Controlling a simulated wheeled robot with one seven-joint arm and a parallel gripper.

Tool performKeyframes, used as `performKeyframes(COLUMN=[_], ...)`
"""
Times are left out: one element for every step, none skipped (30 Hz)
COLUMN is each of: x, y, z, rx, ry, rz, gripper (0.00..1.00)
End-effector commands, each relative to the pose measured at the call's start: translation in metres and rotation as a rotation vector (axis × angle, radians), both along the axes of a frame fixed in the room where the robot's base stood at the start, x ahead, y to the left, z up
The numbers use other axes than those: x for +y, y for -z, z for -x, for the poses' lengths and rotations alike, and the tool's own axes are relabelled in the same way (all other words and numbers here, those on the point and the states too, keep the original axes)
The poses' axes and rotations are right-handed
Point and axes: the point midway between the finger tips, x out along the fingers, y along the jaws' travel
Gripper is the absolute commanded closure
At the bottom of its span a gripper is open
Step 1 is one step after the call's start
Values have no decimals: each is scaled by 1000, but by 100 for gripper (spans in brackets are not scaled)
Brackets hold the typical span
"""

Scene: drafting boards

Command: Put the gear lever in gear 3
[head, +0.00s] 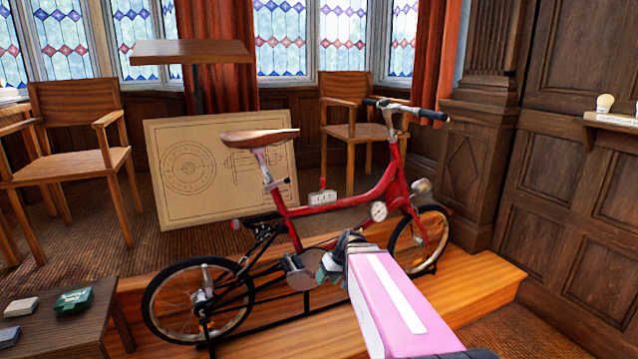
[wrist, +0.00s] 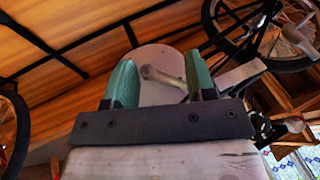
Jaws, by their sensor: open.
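A red bicycle (head: 350,200) stands side-on in the head view. On its frame tube sits a small pale gear plate (head: 322,198) with dark marks and a small lever (head: 322,184) with a reddish tip at its top. The marks are too small to read, and I cannot tell which gear the lever is in. My gripper (head: 327,268) is open, low by the crank, below and apart from the plate. In the wrist view my gripper's green fingertips (wrist: 161,75) stand either side of a metal crank arm (wrist: 165,78) in front of a pale disc (wrist: 155,62). The plate is not seen there.
The bicycle stands on a wooden platform (head: 480,280). A drawing board (head: 190,205) leans behind it. Wooden chairs (head: 75,165) stand at the back. A low dark table (head: 60,335) with small boxes is at front left. A panelled wall (head: 560,190) closes the right.

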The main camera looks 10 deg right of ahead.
Motion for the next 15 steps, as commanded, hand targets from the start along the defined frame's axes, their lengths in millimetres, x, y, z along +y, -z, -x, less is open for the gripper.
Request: performKeyframes(x=[-1, -2, -2, -3, -5, -8, -11, -15, -20, -25, -31, -38, -44, -50, -57], y=[-14, -23, -37, -47, -59, -74, -86, -100, -117, -130, -144, -162, -174, -187, -202], z=[-23, -34, -48, -59, -70, -84, -94, -104, -117, -126, -135, -146, -153, -160, -167], rx=[-67, -112, -175, -228, -282, -358, -416, -476, -559, -622, -687, -768, -829, -886, -957], ry=[-33, -57, -87, -108, -127, -151, -167, -182, -200, -211, -220, -230, -235, -238, -242], rz=[-64, -101, -151, -185, -217, -259, -286, -312, -344, -363, -380, -399, -410, -419, -427], gripper=[49, 49, 49, 49, 49, 49, 49, 49, 49, 49, 49, 49, 49, 49, 49])
